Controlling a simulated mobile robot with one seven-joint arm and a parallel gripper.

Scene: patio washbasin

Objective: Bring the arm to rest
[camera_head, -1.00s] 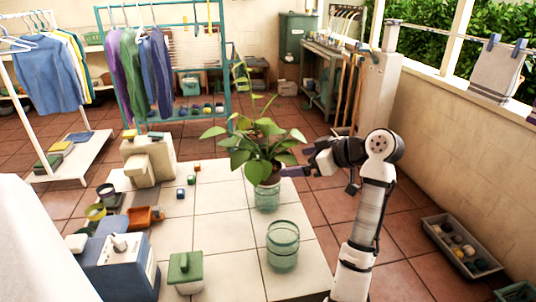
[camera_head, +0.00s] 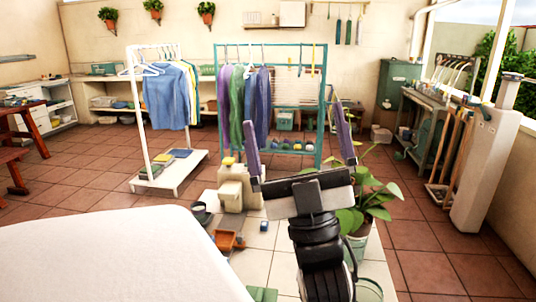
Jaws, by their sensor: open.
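My gripper (camera_head: 294,122) is raised in the middle of the head view, with its two purple fingers pointing up and spread wide apart. Nothing shows between the fingers except the background clothes rack. My black wrist and arm rise from the bottom of the picture below it. The gripper hides part of the potted plant (camera_head: 372,196), whose leaves show to its right. I cannot tell the exact gap between the gripper and the plant.
A white surface (camera_head: 110,262) fills the lower left. A beige block (camera_head: 238,188) and an orange scoop-like piece (camera_head: 228,241) lie left of my arm. A white clothes rail (camera_head: 137,120) and a teal rack (camera_head: 322,125) stand behind. Tiled floor (camera_head: 80,175) is open at left.

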